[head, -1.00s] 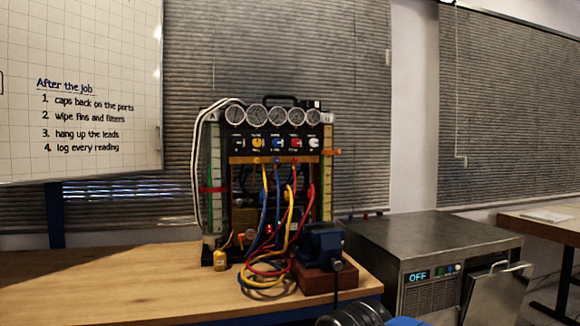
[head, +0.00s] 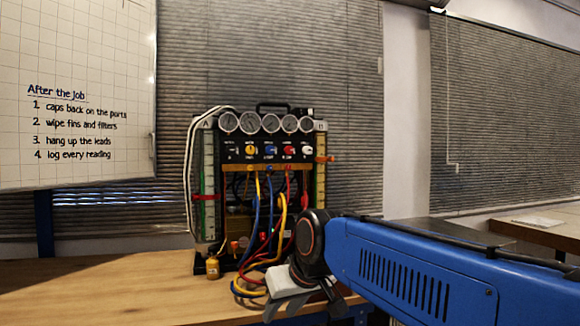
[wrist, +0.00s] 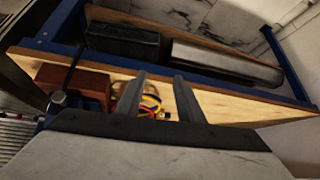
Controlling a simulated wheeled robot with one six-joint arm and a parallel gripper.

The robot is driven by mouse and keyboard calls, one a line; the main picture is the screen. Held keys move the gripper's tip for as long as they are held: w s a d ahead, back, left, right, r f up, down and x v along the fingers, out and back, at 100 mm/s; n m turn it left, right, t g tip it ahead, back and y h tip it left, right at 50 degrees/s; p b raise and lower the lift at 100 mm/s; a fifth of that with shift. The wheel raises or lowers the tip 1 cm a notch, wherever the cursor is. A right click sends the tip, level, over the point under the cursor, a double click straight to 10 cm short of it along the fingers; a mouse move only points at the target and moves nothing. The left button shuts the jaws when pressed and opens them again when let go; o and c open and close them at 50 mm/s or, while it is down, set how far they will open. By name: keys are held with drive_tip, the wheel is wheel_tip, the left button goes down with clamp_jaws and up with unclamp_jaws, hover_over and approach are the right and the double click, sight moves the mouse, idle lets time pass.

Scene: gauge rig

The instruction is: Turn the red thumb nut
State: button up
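The gauge rig (head: 265,145) stands on the wooden bench in the head view. A small red piece (head: 206,197) crosses its left sight tube and an orange one (head: 325,158) sits on its right tube. I cannot tell for sure which part is the red thumb nut; the left red piece looks likeliest. My gripper (wrist: 158,82) shows in the wrist view with its two fingers apart and nothing seen held between them. In the head view my blue arm reaches in from the right, low before the rig's right side.
Red, yellow and blue hoses (head: 268,225) hang before the rig and coil on the bench (head: 110,285). A yellow tag-like item (head: 212,268) sits at its left foot. Bench left of the rig is clear. Hoses also show beyond my fingers in the wrist view (wrist: 150,103).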

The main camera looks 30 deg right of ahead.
drive_tip(key=w+d+r+t, duration=0.1)
drive_tip(key=w+d+r, duration=0.2)
drive_tip(key=w+r, duration=0.25)
drive_tip(key=w+d+r+m+t+h, duration=0.1)
drive_tip(key=w+d+r, duration=0.3)
drive_tip(key=r, duration=0.3)
drive_tip(key=w+d+r+t, duration=0.1)
drive_tip(key=w+d+r, duration=0.2)
drive_tip(key=w+r, duration=0.3)
drive_tip(key=m+t+h, duration=0.2)
drive_tip(key=t, duration=0.1)
approach(289, 166)
drive_tip(key=x, duration=0.7)
drive_tip(key=shift+w+f, duration=0.15)
drive_tip(key=shift+w, duration=0.15)
clamp_jaws()
